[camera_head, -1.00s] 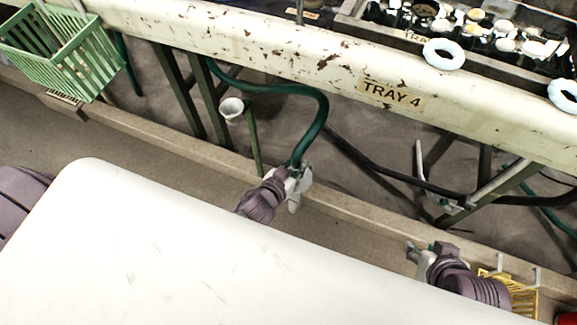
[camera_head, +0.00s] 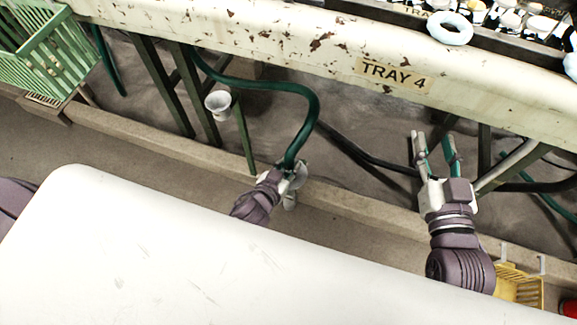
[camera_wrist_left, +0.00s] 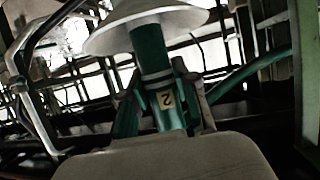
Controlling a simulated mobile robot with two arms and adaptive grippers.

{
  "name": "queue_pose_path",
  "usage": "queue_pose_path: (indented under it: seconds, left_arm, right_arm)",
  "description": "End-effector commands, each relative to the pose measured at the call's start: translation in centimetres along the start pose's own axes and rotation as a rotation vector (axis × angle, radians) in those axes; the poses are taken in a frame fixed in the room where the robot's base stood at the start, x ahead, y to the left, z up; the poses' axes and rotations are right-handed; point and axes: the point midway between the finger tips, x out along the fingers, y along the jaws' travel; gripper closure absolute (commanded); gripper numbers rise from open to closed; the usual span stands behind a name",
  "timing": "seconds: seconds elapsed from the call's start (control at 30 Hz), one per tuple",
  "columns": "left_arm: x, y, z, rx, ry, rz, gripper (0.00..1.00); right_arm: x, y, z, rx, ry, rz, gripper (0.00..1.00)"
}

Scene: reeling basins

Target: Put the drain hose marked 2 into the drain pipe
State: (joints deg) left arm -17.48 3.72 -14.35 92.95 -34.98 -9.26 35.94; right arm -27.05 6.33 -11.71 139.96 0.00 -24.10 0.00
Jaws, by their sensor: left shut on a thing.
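The dark green drain hose (camera_head: 312,110) hangs from under the long pale tray and curves down to my left gripper (camera_head: 291,174). My left gripper is shut on its lower part. In the left wrist view the hose (camera_wrist_left: 150,52) bears a label "2" (camera_wrist_left: 167,100) between my left fingers, with a pale cone-shaped disc (camera_wrist_left: 143,18) around it beyond them. A white funnel-like cup (camera_head: 218,103), apparently the drain pipe's mouth, stands left of the hose, apart from it. My right gripper (camera_head: 434,150) is open and empty, pointing up toward the tray.
The chipped tray edge, marked "TRAY 4" (camera_head: 393,76), runs above the work. Dark green legs (camera_head: 165,85) and a thin green post (camera_head: 244,135) stand near the cup. A black hose (camera_head: 350,152) crosses behind.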

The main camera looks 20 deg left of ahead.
Motion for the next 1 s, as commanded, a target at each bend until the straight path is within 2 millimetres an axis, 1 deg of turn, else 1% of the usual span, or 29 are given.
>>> queue_pose_path:
  seconds: [0.1, 0.2, 0.47, 1.0]
  left_arm:
    - [0.1, 0.1, 0.3, -0.001, 0.003, 0.001, 1.00]
    - [0.1, 0.1, 0.3, 0.000, 0.003, 0.001, 1.00]
    - [0.1, 0.1, 0.3, 0.000, 0.002, 0.001, 1.00]
    - [0.3, 0.1, 0.9, -0.001, 0.002, 0.001, 1.00]
  right_arm:
    - [0.1, -0.2, -1.3, 0.002, 0.079, -0.005, 0.60]
    - [0.1, -0.3, -1.8, 0.002, 0.104, -0.006, 0.60]
    - [0.1, -0.3, -1.9, 0.002, 0.108, -0.006, 0.60]
    - [-0.1, -0.5, -3.4, 0.005, 0.202, -0.010, 0.60]
